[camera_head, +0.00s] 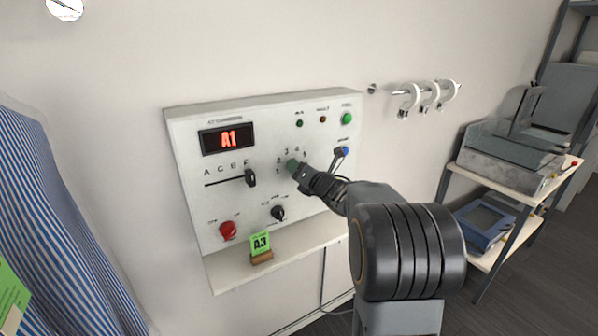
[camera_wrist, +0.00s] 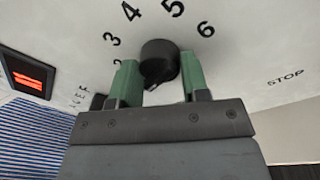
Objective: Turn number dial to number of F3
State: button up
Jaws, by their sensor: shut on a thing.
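The white control panel (camera_head: 290,135) is on the wall. Its number dial is a round black knob, seen in the wrist view (camera_wrist: 158,62), with printed numbers around its upper side. My gripper (camera_head: 294,167) is at the dial, its green fingers on either side of the knob and shut on it. In the head view the gripper hides most of the dial, and I cannot tell which number it points to. The red display (camera_head: 228,139) reads A1. The letter slider knob (camera_head: 250,178) is at the right end of its slot, below F. A green card (camera_head: 260,243) reads A3.
A red knob (camera_head: 228,230), a small black knob (camera_head: 278,213), a green button (camera_head: 346,118) and a blue button (camera_head: 344,151) are on the panel. A shelf (camera_head: 225,274) juts out below. Striped cloth (camera_head: 50,230) hangs at left; a cart (camera_head: 515,180) stands at right.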

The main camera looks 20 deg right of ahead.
jog(key=m+b, duration=0.3)
jog(key=m, duration=0.1)
jog(key=shift+f, duration=0.2)
jog(key=m+b, duration=0.1)
jog(key=m, duration=0.3)
jog(key=shift+t+b, duration=0.3)
jog(key=shift+t, duration=0.1)
jog(key=m, duration=0.3)
jog(key=shift+m+h+b, duration=0.4)
jog(key=shift+a+r+m, duration=0.1)
jog(key=shift+m, duration=1.9)
jog(key=shift+h, duration=0.3)
jog(key=o, duration=0.9)
